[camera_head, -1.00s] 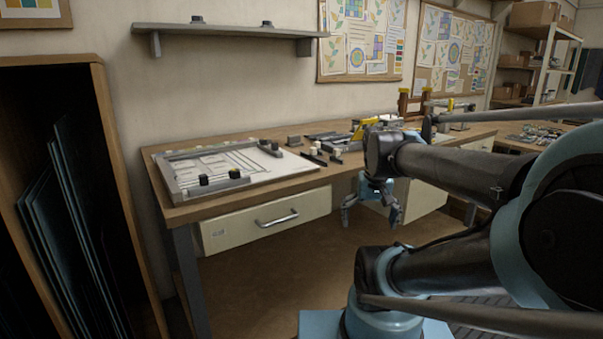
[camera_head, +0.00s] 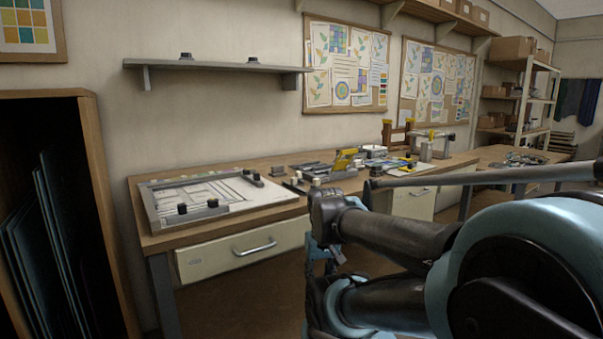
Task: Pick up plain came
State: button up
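Several grey strips (camera_head: 318,169), which may include the plain came, lie on the workbench right of the layout board; I cannot tell which one is plain at this size. The layout board (camera_head: 235,190) has a grey frame and a pale patterned sheet with thin dark lines. My gripper (camera_head: 320,262) is below and in front of the bench edge, apart from the strips. It is mostly hidden behind my arm, so its fingers cannot be made out.
The wooden bench (camera_head: 150,242) has a drawer (camera_head: 243,249) in front. A wall shelf (camera_head: 215,66) hangs above. A rack of dark glass sheets (camera_head: 60,235) stands at left. A second table (camera_head: 500,175) is at far right.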

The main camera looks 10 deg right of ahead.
aim_at(329, 167)
jog(key=u, duration=0.9)
jog(key=k, duration=1.15)
jog(key=z, duration=1.25)
jog(key=i, duration=1.7)
